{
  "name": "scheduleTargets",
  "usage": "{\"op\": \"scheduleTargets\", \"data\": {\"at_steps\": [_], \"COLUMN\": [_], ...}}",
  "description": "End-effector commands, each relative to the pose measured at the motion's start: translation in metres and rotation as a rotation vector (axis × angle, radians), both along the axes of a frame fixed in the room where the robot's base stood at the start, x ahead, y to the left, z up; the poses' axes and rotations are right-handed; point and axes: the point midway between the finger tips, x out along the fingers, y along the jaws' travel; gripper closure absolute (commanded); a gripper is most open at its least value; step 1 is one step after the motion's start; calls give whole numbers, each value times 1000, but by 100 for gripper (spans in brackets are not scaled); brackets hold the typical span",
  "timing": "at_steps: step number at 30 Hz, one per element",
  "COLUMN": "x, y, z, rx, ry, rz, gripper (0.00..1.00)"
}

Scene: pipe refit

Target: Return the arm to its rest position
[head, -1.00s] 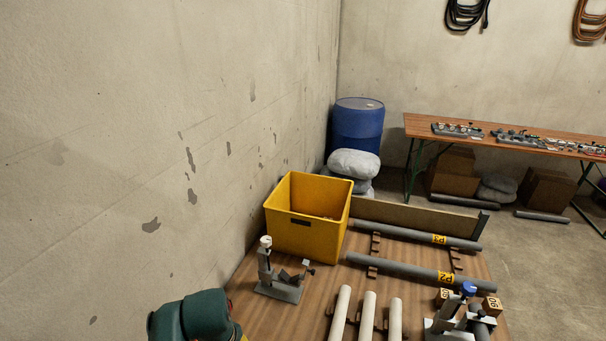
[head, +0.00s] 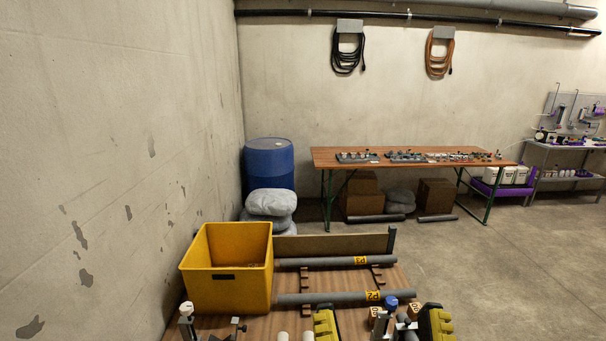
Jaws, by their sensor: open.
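The two yellow-and-black fingers of my gripper (head: 378,315) rise into the bottom edge of the head view, wide apart. The gripper is open. A clamp with a blue knob (head: 391,303) shows between the fingers, apparently on the bench beyond them; I see no sign of a grip on it. The rest of my arm is below the picture.
The wooden bench (head: 345,280) carries a yellow bin (head: 228,285), grey pipes P1 (head: 335,262) and P2 (head: 335,298), and a white-knobbed clamp (head: 187,316). A wall stands close on the left. A long table (head: 420,156) with parts stands behind, with open floor (head: 480,270) at right.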

Motion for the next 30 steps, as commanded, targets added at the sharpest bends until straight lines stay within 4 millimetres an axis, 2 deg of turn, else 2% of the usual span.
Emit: {"op": "scheduleTargets", "data": {"at_steps": [1, 5, 12, 15, 19, 30], "x": [-2, -2, -1, -1, 0, -1], "y": [0, 0, 0, 0, 0, 0], "z": [46, 96, 198, 224, 236, 233], "rx": [0, 2, 8, 11, 11, 38], "ry": [-10, -8, -6, -4, -4, -8], "rz": [-1, 1, 2, 3, 3, 13], "gripper": [22, 22, 22, 22, 22, 22]}}
